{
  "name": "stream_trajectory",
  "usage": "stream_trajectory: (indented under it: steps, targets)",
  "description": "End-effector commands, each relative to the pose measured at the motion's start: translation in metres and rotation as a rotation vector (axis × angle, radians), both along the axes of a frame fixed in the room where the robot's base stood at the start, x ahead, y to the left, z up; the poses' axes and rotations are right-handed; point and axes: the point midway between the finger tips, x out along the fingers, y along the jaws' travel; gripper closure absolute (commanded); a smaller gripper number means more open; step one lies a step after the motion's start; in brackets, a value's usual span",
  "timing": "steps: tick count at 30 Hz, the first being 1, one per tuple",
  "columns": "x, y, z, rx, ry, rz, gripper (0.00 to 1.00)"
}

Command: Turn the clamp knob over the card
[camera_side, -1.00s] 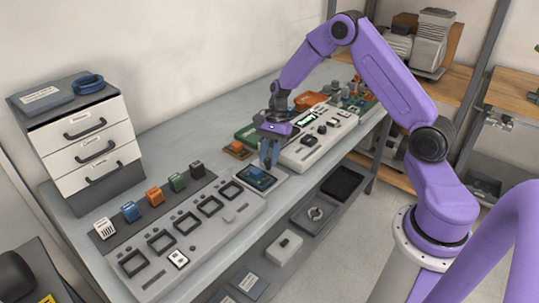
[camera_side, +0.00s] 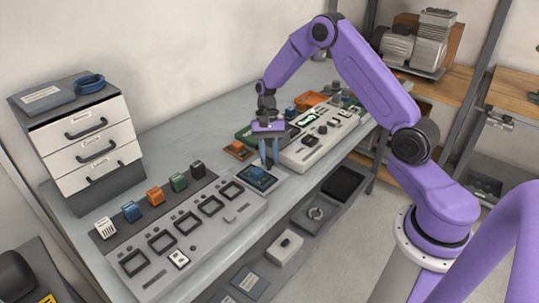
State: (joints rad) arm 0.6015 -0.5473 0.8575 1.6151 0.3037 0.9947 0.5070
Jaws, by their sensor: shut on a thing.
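A small blue card (camera_side: 258,179) lies in a grey square-framed fixture at the right end of the slotted panel. My gripper (camera_side: 269,164) points down at the back right edge of this card, with its blue fingers upright. It is shut on a small dark piece at the fixture, which I take to be the clamp knob. The fingers hide most of the knob, so its angle does not show.
The long grey panel (camera_side: 195,253) with several square slots runs to the front left. Several coloured blocks, such as an orange one (camera_side: 155,195), stand behind it. A white device (camera_side: 305,152) stands close on the right. A drawer cabinet (camera_side: 90,140) is at the left.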

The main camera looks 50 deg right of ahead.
Motion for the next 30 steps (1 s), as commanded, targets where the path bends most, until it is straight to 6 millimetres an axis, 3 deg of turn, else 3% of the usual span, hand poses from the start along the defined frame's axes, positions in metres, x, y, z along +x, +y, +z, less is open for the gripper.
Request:
stream_trajectory:
  steps: [30]
  targets:
    - [0.0031,0.0063,0.0009,0.000,-0.003,0.899,1.00]
